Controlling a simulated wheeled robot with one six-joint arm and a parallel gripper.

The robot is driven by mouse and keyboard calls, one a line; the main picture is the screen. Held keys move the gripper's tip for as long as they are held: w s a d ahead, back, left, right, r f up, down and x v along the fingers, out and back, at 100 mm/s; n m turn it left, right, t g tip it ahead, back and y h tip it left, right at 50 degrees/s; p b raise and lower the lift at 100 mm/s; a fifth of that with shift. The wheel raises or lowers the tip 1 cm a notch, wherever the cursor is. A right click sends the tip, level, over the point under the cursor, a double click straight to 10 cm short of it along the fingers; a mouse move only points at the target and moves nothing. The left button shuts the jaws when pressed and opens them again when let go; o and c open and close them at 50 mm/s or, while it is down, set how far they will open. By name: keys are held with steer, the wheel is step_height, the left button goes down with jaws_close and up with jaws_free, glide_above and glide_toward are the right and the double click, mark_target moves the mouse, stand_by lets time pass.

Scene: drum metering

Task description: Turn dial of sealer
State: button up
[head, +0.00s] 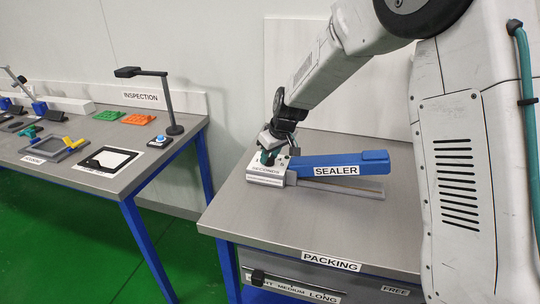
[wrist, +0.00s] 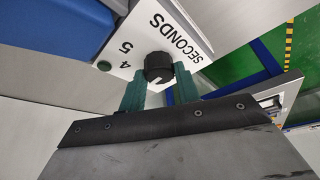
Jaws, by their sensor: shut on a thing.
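The sealer (head: 338,163) stands on the packing table, with a long blue arm and a white dial box (head: 266,174) at its left end. In the wrist view, the white dial face (wrist: 140,35) shows "SECONDS" and the numbers 4 and 5. The black round dial (wrist: 158,67) sits between the two green fingertips of my gripper (wrist: 159,88). My gripper is shut on the dial. In the head view, my gripper (head: 268,156) comes down over the dial box and hides the dial. The rest of the scale is hidden or out of view.
The grey packing table (head: 240,212) has free room in front of the sealer. A drawer (head: 290,283) with length labels is below. An inspection bench (head: 100,180) with a lamp (head: 172,100) and small parts stands at the left, across a gap of green floor (head: 95,235).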

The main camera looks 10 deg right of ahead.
steer(key=n+g+y, duration=0.1)
steer(key=n, duration=0.2)
steer(key=shift+w+d+n, duration=0.1)
steer(key=shift+n, duration=0.3)
steer(key=shift+n+g+y, duration=0.5)
steer(key=shift+n+g, duration=0.1)
steer(key=shift+n, duration=1.1)
steer(key=o, duration=1)
steer(key=v, duration=0.7)
steer(key=shift+d+r, duration=0.2)
steer(key=shift+r, duration=0.15)
